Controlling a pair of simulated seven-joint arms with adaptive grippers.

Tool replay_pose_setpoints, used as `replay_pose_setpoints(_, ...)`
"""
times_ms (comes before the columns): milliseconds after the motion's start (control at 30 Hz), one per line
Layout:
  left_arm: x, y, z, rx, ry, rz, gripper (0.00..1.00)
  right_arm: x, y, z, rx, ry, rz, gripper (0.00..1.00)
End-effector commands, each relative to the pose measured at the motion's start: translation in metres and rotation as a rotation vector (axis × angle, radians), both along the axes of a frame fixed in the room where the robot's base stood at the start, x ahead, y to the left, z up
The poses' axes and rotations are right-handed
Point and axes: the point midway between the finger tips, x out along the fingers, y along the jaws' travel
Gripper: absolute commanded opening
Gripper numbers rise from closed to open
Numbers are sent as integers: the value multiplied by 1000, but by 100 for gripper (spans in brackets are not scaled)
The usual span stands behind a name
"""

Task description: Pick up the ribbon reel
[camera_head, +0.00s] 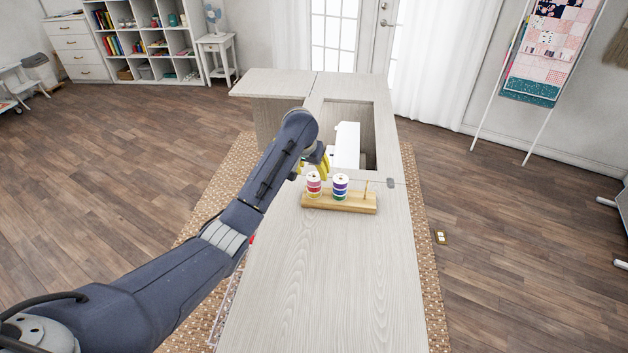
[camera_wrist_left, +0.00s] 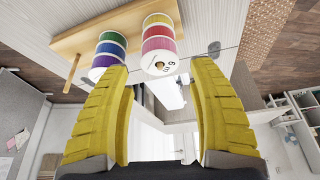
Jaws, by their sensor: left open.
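Two ribbon reels stand on pegs on a wooden holder (camera_head: 355,206). The pink, red and yellow ribbon reel (camera_head: 314,186) is on the left, and the blue, purple and green reel (camera_head: 340,188) is right of it. My left gripper (camera_head: 322,163) is just behind and above the pink reel, with yellow fingers. In the left wrist view the open fingers (camera_wrist_left: 164,68) point toward the pink reel (camera_wrist_left: 158,38), which lies ahead of the gap between them. The blue reel (camera_wrist_left: 110,48) is beside the left finger's tip there. Nothing is between the fingers.
The holder (camera_wrist_left: 75,38) has an empty peg (camera_head: 366,190) at its right end. The pale wooden cabinet top (camera_head: 330,280) is clear in front of it. Behind is a recess with a white sewing machine (camera_head: 346,145).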

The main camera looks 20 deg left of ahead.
Motion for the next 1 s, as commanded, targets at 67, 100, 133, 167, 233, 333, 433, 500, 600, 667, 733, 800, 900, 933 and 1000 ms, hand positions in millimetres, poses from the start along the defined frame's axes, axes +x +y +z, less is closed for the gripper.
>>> replay_pose_setpoints(67, 1, 0, -5, 2, 3, -1, 59, 0, 0, 0, 0, 0, 0, 44)
replay_pose_setpoints(100, 2, 0, -9, 2, 4, -1, 59, 0, 0, 0, 0, 0, 0, 44)
replay_pose_setpoints(133, 3, 0, -13, 2, 4, 1, 59, 0, 0, 0, 0, 0, 0, 44)
replay_pose_setpoints(167, 4, 0, -16, 2, 4, 1, 59, 0, 0, 0, 0, 0, 0, 44)
replay_pose_setpoints(233, 6, 0, -25, 1, 4, 0, 59, 0, -1, 0, -1, 0, 0, 44)
replay_pose_setpoints(333, 11, -1, -36, 3, 4, 0, 59, 0, -2, 0, -1, 0, 1, 44)
replay_pose_setpoints(433, 14, -1, -43, 0, 3, 1, 59, 0, -2, 0, -2, 0, 1, 44)
replay_pose_setpoints(500, 16, -1, -46, 1, 2, 0, 59, 0, -3, 0, -3, 0, 2, 44)
replay_pose_setpoints(600, 17, -1, -49, 1, 1, -1, 59, 0, -4, 0, -4, 0, 1, 44)
replay_pose_setpoints(667, 17, -1, -49, 1, 1, -1, 59, 0, -4, 0, -4, 0, 1, 44)
replay_pose_setpoints(733, 17, -1, -49, 1, 1, -1, 59, 0, -4, 0, -4, 0, 1, 44)
replay_pose_setpoints(800, 17, -1, -49, 1, 1, -1, 59, 0, -4, 0, -4, 0, 1, 44)
replay_pose_setpoints(900, 17, -1, -49, 0, 1, -1, 52, 0, -4, 0, -4, 0, 1, 44)
replay_pose_setpoints(933, 17, -1, -49, 0, 1, -1, 48, 0, -4, 0, -4, 0, 1, 44)
replay_pose_setpoints(1000, 17, -1, -49, 0, 1, -1, 40, 0, -4, 0, -4, 0, 1, 44)
